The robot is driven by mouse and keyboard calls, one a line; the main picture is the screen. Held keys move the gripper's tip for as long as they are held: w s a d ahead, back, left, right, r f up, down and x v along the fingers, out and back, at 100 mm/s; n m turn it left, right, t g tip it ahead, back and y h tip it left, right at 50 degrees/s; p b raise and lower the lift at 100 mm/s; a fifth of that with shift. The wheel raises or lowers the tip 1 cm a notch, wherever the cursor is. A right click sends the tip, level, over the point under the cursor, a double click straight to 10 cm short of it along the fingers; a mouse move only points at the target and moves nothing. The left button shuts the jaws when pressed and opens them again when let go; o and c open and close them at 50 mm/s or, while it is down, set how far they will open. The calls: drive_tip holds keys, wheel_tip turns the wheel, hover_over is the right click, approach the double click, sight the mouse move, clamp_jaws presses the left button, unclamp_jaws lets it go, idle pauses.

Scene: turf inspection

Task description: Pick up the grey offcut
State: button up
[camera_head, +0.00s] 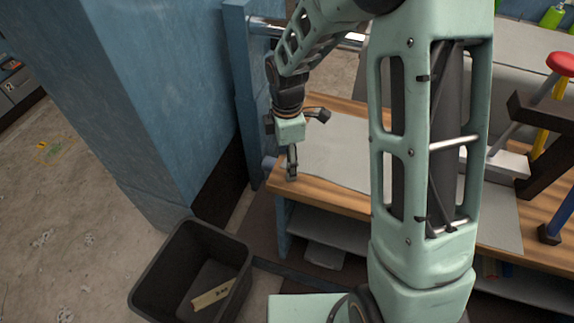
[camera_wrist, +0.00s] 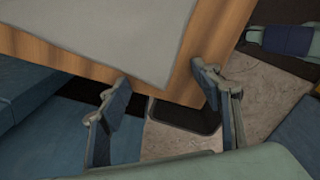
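I cannot pick out a grey offcut with certainty in either view. A flat grey sheet (camera_head: 335,150) lies on the wooden bench, and a small grey piece (camera_head: 325,256) shows below the bench top; I cannot tell what that piece is. My gripper (camera_head: 292,172) points down at the bench's left front corner. In the wrist view my gripper (camera_wrist: 163,80) is open, its two fingers wide apart, with nothing between them but the bench edge behind. My arm hides part of the bench.
A black bin (camera_head: 155,276) stands on the floor below the bench's left end, with a pale lettered wooden strip (camera_head: 212,295) inside. A blue column (camera_head: 160,110) rises left of the bench (camera_head: 345,202). A red-topped tool (camera_head: 562,64) and dark brackets stand at the right.

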drive_tip(key=shift+s, duration=0.1)
drive_tip(key=c, duration=0.9)
wheel_tip(320, 180, up, 12)
drive_tip(key=p, duration=0.9)
clamp_jaws()
wheel_tip(320, 180, up, 36)
drive_tip(key=p, duration=0.3)
